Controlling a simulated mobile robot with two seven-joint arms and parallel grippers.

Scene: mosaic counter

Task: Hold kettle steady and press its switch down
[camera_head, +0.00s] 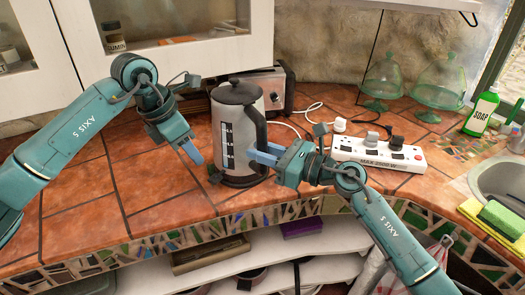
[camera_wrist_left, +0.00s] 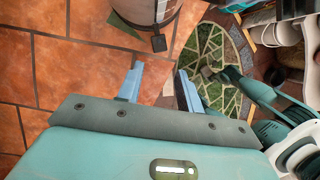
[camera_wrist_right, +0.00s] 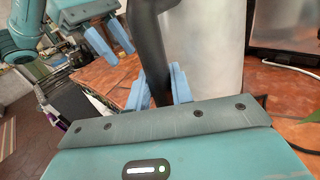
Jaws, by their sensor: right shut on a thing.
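The kettle (camera_head: 229,115) stands upright on the counter, silver with a black lid, a black handle and a level window. Its switch looks to be the small black tab (camera_head: 214,175) low on its left side, also in the left wrist view (camera_wrist_left: 158,43). My right gripper (camera_head: 262,156) is shut on the black handle (camera_wrist_right: 150,40), with blue fingers on both sides of it in the right wrist view (camera_wrist_right: 160,85). My left gripper (camera_head: 193,153) is left of the kettle, above the tab and apart from it. Its fingers are open and empty in the left wrist view (camera_wrist_left: 160,85).
A toaster (camera_head: 262,88) stands behind the kettle. A white power strip (camera_head: 378,155) with plugs and cables lies to the right. Glass domes (camera_head: 385,80), a green soap bottle (camera_head: 481,112) and a sink (camera_head: 500,180) are further right. The counter (camera_head: 130,185) left of the kettle is clear.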

